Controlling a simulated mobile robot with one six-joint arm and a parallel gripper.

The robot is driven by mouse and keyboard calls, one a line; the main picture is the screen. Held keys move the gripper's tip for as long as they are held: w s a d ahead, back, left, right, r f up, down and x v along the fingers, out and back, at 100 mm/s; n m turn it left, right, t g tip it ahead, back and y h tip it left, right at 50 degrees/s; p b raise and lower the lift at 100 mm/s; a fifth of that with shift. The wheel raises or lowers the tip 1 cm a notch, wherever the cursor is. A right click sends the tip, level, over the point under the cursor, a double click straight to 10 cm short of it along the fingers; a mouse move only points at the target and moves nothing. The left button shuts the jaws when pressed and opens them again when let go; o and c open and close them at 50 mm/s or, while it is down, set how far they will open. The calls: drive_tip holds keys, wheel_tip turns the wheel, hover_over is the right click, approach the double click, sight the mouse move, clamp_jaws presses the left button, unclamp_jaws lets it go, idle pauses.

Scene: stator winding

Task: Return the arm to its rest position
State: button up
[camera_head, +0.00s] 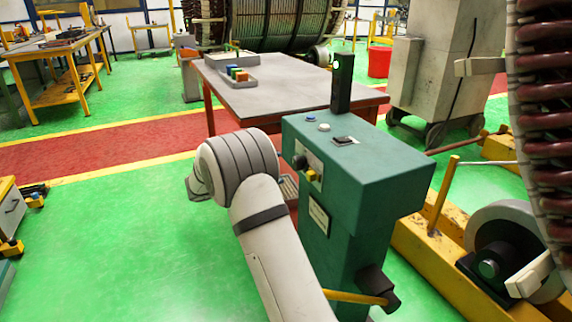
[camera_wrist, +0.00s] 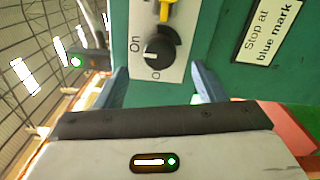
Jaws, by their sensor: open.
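The fingers point at the cabinet's panel, near the black rotary knob (camera_wrist: 160,52) marked On and O. I cannot tell whether a finger touches the panel.
A signal post (camera_head: 342,82) on the cabinet shows a green light. A grey table (camera_head: 290,92) stands behind it. A yellow frame (camera_head: 425,255) and a large wound coil (camera_head: 545,110) are at the right. Green floor (camera_head: 120,240) at the left is clear.

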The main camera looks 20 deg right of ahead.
drive_tip(key=shift+a, duration=0.75)
drive_tip(key=s+d+r+g+y+p, duration=0.2)
drive_tip(key=s+r+y+p, duration=0.6)
drive_tip(key=s+r+p, duration=0.7)
drive_tip(key=s+a+r+m+t+y+p, duration=0.1)
drive_tip(key=s+a+r+y+p, duration=0.3)
drive_tip(key=s, duration=0.6)
drive_tip(key=s+a+r+m+t+y+p, duration=0.1)
drive_tip(key=s+a+r+t+y+p, duration=0.2)
drive_tip(key=s, duration=0.7)
drive_tip(key=a+r+y+p, duration=0.2)
drive_tip(key=a+y+p, duration=0.1)
drive_tip(key=a, duration=0.1)
drive_tip(key=shift+a+r+m+p, duration=0.2)
drive_tip(key=shift+r+m+p, duration=0.05)
drive_tip(key=shift+m+p, duration=0.15)
